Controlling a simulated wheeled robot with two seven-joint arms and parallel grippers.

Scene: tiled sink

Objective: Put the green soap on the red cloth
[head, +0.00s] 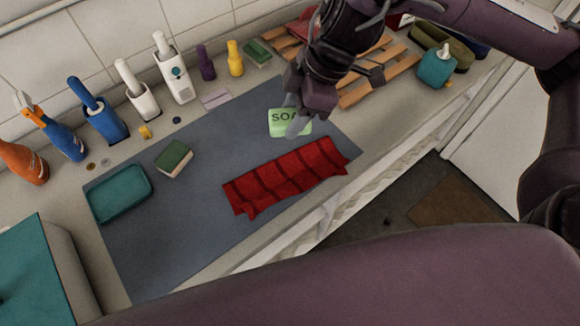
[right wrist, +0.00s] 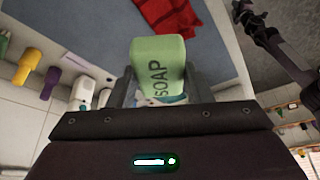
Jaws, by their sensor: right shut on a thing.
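The green soap (head: 287,117), a light green bar with SOAP on it, is held by my right gripper (head: 297,120) just behind the red cloth. The soap also shows in the right wrist view (right wrist: 158,65), between the fingers. The gripper is shut on it. The red cloth (head: 287,174), with darker stripes, lies rumpled on the blue-grey mat (head: 215,225). It also shows at the top of the right wrist view (right wrist: 170,14). The soap is apart from the cloth in the picture; its height above the mat is hard to tell. My left gripper is not in view.
A teal tray (head: 121,193) and a green sponge (head: 173,158) are on the left of the mat. Several bottles and brush holders stand along the tiled wall. A wooden rack (head: 385,80) and a teal dispenser (head: 436,68) are at the right. The counter edge runs in front of the cloth.

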